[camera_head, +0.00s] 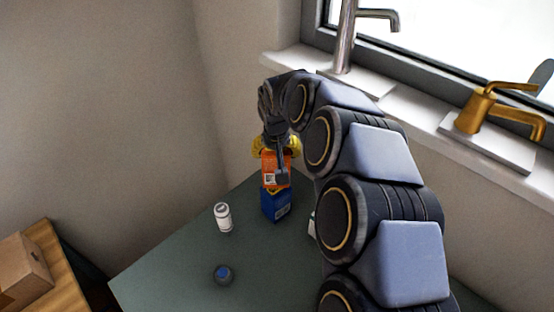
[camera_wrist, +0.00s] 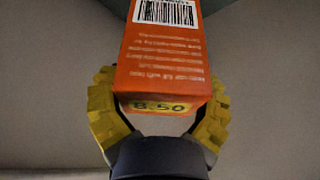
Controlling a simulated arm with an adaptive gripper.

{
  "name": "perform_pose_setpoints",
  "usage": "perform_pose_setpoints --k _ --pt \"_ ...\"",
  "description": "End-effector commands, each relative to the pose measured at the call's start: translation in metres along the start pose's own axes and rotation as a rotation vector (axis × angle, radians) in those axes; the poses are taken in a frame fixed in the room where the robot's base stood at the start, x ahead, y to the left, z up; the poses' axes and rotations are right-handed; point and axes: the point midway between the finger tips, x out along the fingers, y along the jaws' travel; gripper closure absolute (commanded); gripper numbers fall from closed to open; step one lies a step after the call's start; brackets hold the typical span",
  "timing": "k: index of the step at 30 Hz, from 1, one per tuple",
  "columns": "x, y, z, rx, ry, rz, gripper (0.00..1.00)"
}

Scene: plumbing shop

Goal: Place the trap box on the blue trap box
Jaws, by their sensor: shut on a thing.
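An orange trap box (camera_head: 275,172) is held in my gripper (camera_head: 278,147), whose yellow fingers close on its upper end. The blue trap box (camera_head: 276,204) stands upright on the green table. The orange box is directly above the blue box in the head view. I cannot tell whether they touch. The blue box's top is hidden behind the orange box.
The green table (camera_head: 190,262) holds a white can (camera_head: 223,217) and a small dark, blue-topped round item (camera_head: 222,274). A cardboard box (camera_head: 22,270) is on a wooden surface at lower left. A steel faucet (camera_head: 345,40) and brass faucet (camera_head: 484,105) are on the sill behind.

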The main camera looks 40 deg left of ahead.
Motion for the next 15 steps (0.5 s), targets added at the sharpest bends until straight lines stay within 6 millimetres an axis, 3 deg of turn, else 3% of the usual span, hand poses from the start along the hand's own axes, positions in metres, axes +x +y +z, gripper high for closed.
perform_pose_setpoints --k 6,15 --pt "0.029 -0.001 0.011 -0.001 -0.002 -0.001 0.63" --pt "0.030 0.000 0.011 0.000 0.000 0.000 0.63"
